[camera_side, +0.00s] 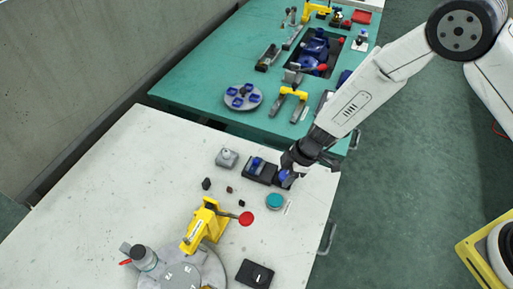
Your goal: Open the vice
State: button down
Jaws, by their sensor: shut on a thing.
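A small dark block (262,171) with a blue part on top lies on the white table and looks like the vice. My gripper (290,172) is at its right end, pointing down and shut on a blue piece (285,178) there. My fingers hide most of this blue piece. I cannot tell whether it is the vice's handle or how far the vice's jaws are apart.
A grey block (227,158) stands left of the vice. A teal round disc (275,201) lies just in front of my gripper. A yellow clamp (204,223) with a red knob (246,218) stands on a grey round plate (181,272). The green table (205,72) behind holds several fixtures.

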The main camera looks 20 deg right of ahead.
jog(key=shift+m, duration=0.7)
jog(key=shift+s+m+t+h, duration=0.1)
jog(key=shift+m+t+h, duration=0.4)
jog(key=shift+m, duration=0.6)
jog(key=shift+m+t, duration=0.4)
jog(key=shift+m, duration=0.9)
jog(key=c, duration=0.5)
grip_release()
jog(key=shift+r, duration=0.15)
jog(key=v, duration=0.7)
jog(key=shift+r, duration=0.25)
jog(key=shift+s, duration=0.15)
